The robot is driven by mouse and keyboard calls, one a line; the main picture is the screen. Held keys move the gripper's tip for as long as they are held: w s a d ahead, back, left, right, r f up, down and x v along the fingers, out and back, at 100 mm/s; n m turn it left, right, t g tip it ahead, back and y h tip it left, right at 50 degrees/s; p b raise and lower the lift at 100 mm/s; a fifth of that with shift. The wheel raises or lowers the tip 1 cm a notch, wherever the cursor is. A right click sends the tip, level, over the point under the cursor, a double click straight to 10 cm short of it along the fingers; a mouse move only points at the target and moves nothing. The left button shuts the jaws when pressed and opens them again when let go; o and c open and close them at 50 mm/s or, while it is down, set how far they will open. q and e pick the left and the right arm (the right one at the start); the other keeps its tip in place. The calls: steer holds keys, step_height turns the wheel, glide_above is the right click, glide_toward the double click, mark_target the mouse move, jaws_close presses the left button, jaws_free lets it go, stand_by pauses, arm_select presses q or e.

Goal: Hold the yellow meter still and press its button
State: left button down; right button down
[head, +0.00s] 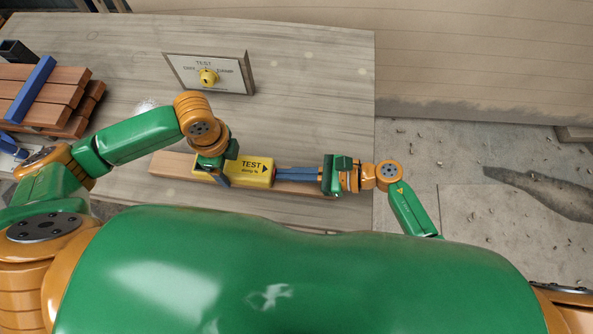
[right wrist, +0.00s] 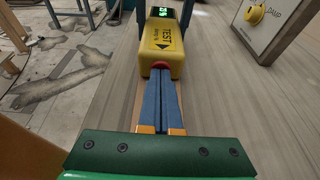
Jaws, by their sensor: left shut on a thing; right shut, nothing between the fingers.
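The yellow meter (head: 257,166) lies on a wooden board (head: 168,165), its "TEST" label facing up. My left gripper (head: 222,172) is shut across the meter's left part; its blue fingers also flank the meter in the right wrist view. My right gripper (head: 281,174) is shut and empty, its blue fingers pointing left at the meter's right end. In the right wrist view the red button (right wrist: 160,65) shows at the meter's near end, right at the fingertips (right wrist: 160,74); whether they touch it or press it in is unclear. A green-digit display (right wrist: 163,12) is lit at the far end.
A panel (head: 240,80) with a yellow knob (head: 208,77) stands on the table behind the meter. Stacked wood pieces (head: 50,90) with a blue clamp lie at the left. The table's right edge is near my right arm; the table between panel and meter is clear.

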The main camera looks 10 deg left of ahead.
arm_select(q)
steer(key=shift+d, duration=0.3)
arm_select(e)
steer(key=shift+a, duration=0.15)
arm_select(q)
steer(key=shift+a, duration=0.1)
arm_select(e)
steer(key=v, duration=0.4)
steer(key=f+v, duration=0.1)
steer(key=v, duration=0.7)
steer(key=shift+d+f, duration=0.1)
steer(key=shift+d, duration=0.5)
steer(key=shift+d+r, duration=0.25)
steer(key=shift+d, duration=0.4)
arm_select(q)
jaws_free()
arm_select(e)
steer(key=shift+a, duration=0.1)
arm_select(q)
steer(key=shift+r, duration=0.1)
steer(key=shift+r, duration=2.4)
